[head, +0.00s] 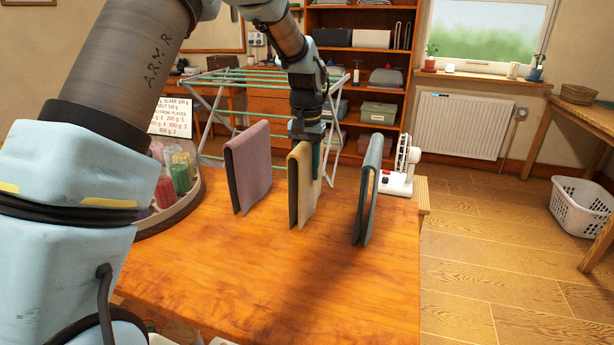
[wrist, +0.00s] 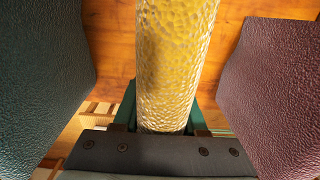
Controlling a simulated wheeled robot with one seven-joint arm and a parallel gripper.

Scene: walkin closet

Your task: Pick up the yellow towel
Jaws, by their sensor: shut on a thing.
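The yellow towel (head: 302,195) hangs folded over in an inverted V above the wooden table, between a purple towel (head: 250,170) and a dark teal towel (head: 367,195). My gripper (head: 316,155) reaches down from above and is shut on the yellow towel's upper fold. In the wrist view the yellow towel (wrist: 176,55) runs between the two green fingers of my gripper (wrist: 160,122). There the teal towel (wrist: 40,60) is at the left and the purple towel (wrist: 275,85) at the right, both apart from the fingers. I cannot tell whether the yellow towel's lower edges touch the table.
The wooden table (head: 270,275) is bare in front of the towels. A round tray (head: 185,212) with several coloured rolls stands at its left. A white fan (head: 402,168) stands behind the teal towel. A green drying rack (head: 235,76) stands behind the table. A white basket (head: 578,210) is on the floor.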

